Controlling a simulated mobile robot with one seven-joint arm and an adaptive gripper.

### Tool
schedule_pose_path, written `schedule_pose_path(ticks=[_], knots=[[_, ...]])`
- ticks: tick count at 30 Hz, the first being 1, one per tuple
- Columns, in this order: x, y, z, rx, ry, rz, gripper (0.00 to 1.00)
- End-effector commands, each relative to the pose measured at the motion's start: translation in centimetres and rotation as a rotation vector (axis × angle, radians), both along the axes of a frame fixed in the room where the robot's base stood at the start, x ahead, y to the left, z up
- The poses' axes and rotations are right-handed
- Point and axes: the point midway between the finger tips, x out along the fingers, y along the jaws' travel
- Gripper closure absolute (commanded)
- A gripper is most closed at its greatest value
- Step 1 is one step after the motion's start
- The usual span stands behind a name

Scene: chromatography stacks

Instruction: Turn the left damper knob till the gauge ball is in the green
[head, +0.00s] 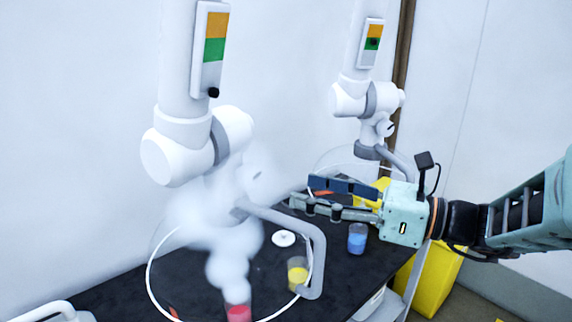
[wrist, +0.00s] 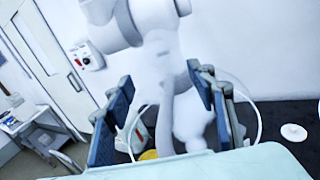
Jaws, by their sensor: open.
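The left duct's gauge (head: 209,50) has orange, green and pale bands. Its black ball (head: 213,92) is at the bottom, below the green. The left damper knob (head: 257,175) shows only faintly through white smoke, on the left extraction arm (head: 172,155). My gripper (head: 299,192) is open and empty, to the right of the knob and apart from it, with its fingers pointing left. In the wrist view, a white, smoke-blurred arm (wrist: 158,55) shows beyond and between my fingers (wrist: 160,82); I cannot make out the knob there.
Smoke rises from a red beaker (head: 238,312). A yellow beaker (head: 297,273), a blue beaker (head: 357,238) and a white disc (head: 284,238) are on the black bench (head: 110,293). A grey bent tube (head: 318,255) hangs below my gripper. The right gauge's ball (head: 373,43) is in green.

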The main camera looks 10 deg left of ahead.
Motion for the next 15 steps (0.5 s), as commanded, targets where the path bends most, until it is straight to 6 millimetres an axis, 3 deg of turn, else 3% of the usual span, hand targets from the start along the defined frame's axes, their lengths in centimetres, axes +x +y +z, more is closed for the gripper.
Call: schedule_pose_path(ticks=[5,15], knots=[[0.3,1.0,0.1,0.010,0.016,0.003,0.49],[1.9,7.0,0.0,0.009,0.014,0.004,0.49]])
